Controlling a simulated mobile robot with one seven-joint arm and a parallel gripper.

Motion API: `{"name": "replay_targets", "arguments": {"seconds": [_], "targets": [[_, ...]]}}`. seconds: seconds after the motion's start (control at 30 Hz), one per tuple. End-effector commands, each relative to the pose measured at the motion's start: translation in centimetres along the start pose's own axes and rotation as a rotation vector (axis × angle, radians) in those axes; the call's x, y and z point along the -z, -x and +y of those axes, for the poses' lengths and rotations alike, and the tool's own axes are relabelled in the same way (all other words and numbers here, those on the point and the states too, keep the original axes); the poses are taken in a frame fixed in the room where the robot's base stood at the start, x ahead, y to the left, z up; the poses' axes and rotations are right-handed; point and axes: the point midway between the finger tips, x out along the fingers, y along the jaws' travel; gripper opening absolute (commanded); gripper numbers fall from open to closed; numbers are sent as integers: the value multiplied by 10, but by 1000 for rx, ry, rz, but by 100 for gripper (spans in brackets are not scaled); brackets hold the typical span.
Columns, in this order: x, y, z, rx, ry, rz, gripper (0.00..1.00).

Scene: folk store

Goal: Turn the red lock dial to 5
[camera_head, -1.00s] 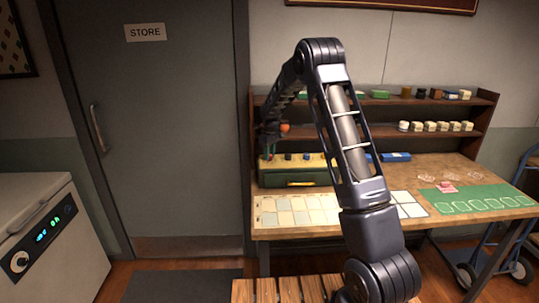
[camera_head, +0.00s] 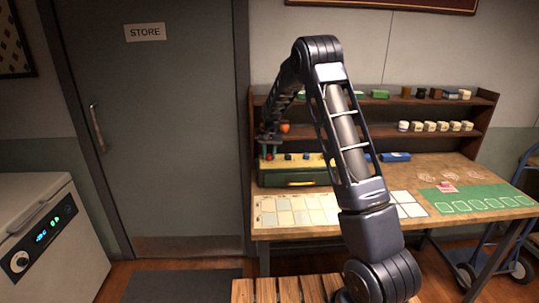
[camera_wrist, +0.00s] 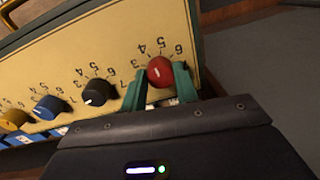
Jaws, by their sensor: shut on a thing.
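The red lock dial (camera_wrist: 161,72) sits at the right end of a yellow panel (camera_wrist: 115,45) in the wrist view. My gripper (camera_wrist: 160,86) is shut on it, one teal finger on each side. A short white mark shows on the dial's face; which number it points at, I cannot tell. Printed digits, including 5 and 6, curve around its upper side. In the head view the panel is on the green lock box (camera_head: 300,178) at the bench's left end. My gripper (camera_head: 269,150) is at the box's left end there, and I cannot make out the red dial.
A black dial (camera_wrist: 97,92), a blue dial (camera_wrist: 48,107) and a yellow dial (camera_wrist: 13,119) stand in a row left of the red one. Cards lie on the bench (camera_head: 440,168) before the box. A shelf (camera_head: 400,102) with small goods stands behind.

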Motion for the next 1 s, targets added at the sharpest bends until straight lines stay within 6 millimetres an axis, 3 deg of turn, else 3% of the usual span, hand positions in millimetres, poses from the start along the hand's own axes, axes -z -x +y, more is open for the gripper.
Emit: {"name": "replay_targets", "arguments": {"seconds": [0.5, 1.0], "targets": [[0, 1, 0, 1, -371, 18, 7], [0, 1, 0, 1, -461, 23, 7]]}}
